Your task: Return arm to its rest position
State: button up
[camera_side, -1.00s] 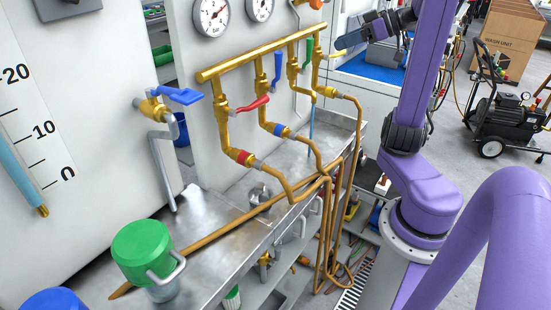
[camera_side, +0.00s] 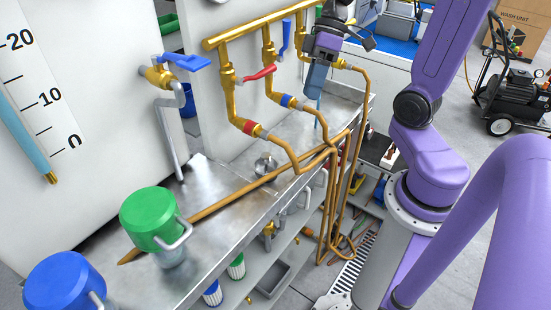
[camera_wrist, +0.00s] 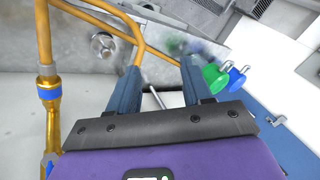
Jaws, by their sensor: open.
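My gripper (camera_side: 316,78) is at the upper middle of the side view, near the right end of the brass manifold, with its blue-grey fingers pointing down. It partly hides the right-hand valve branch. In the wrist view my gripper (camera_wrist: 158,70) shows two blue fingers spread apart, with nothing held between them. Copper pipes (camera_wrist: 145,45) pass beyond the fingertips. I cannot tell how far the fingers are from the pipes.
The brass manifold (camera_side: 245,33) carries a red-handled valve (camera_side: 258,73) and a blue-handled valve (camera_side: 286,38). Copper pipes (camera_side: 310,155) bend over the metal bench (camera_side: 215,175). A green-lidded container (camera_side: 150,218) and a blue-lidded one (camera_side: 65,283) stand front left. A wheeled black machine (camera_side: 510,95) stands far right.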

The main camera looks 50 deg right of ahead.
jog(key=s+a+f+n+h, duration=0.2)
jog(key=s+a+n, duration=0.1)
jog(key=s, duration=0.3)
jog(key=s+a+f+n+h, duration=0.2)
jog(key=s+a+f+h, duration=0.1)
jog(key=s+a, duration=0.2)
jog(key=shift+s+n+t, duration=0.3)
jog(key=shift+s+n, duration=0.1)
jog(key=shift+s, duration=0.8)
